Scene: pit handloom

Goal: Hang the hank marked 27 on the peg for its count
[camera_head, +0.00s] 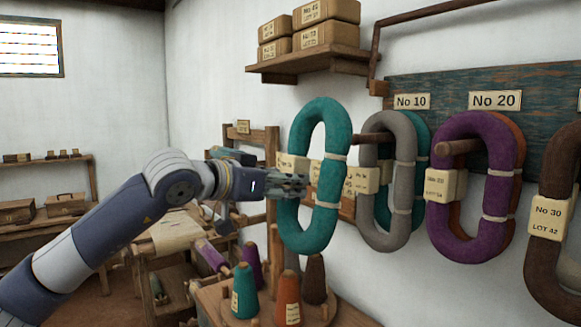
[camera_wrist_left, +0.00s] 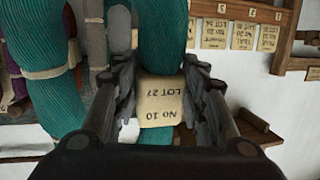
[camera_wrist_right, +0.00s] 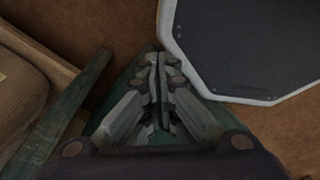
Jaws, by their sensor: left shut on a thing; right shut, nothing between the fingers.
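My left gripper (camera_head: 300,183) is shut on the label block of a teal hank (camera_head: 318,238), which hangs upright in the air. In the left wrist view its label (camera_wrist_left: 160,103) reads, upside down, No 10, LOT 27. The No 10 sign (camera_head: 411,102) is on the board, and below it a wooden peg (camera_head: 368,138) carries a grey hank (camera_head: 402,165) with another teal hank (camera_head: 423,150) behind. The held hank is left of this peg in the head view, apart from it. My right gripper (camera_wrist_right: 158,85) is shut and empty, low over the floor.
The No 20 peg (camera_head: 450,147) carries a purple hank (camera_head: 440,220) and an orange-brown one behind. A dark brown hank (camera_head: 545,265) marked No 30, LOT 42 hangs at right. Yarn cones (camera_head: 288,290) stand on a table below. A shelf (camera_head: 310,62) with parcels is above.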

